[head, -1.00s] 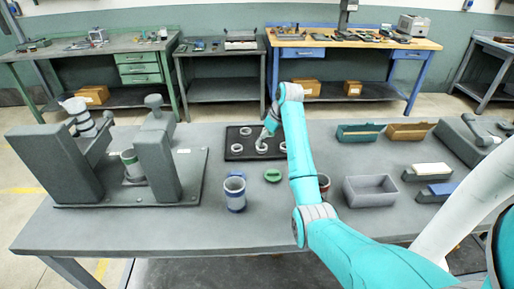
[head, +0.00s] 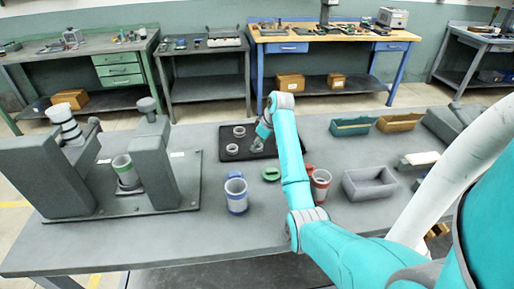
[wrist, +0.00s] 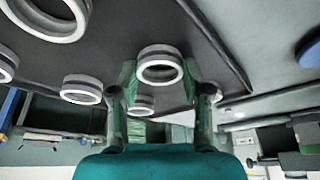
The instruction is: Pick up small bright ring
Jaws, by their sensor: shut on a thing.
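A small pale grey ring (wrist: 160,68) is between the two fingers of my gripper (wrist: 160,84) in the wrist view. The green finger pads press on its left and right sides, so my gripper is shut on it. In the head view my gripper (head: 257,146) is low over the dark tray (head: 225,138); the held ring is hard to make out there. Other rings lie on the tray: two show in the head view, a back ring (head: 239,131) and a front ring (head: 232,149). The wrist view shows several, including a large ring (wrist: 50,18).
A blue-banded cup (head: 236,196), a green disc (head: 271,174) and a red-banded cup (head: 320,184) stand in front of the tray. A grey bin (head: 369,185) is to the right. A grey fixture (head: 150,165) stands at left. Bare tabletop lies at the front.

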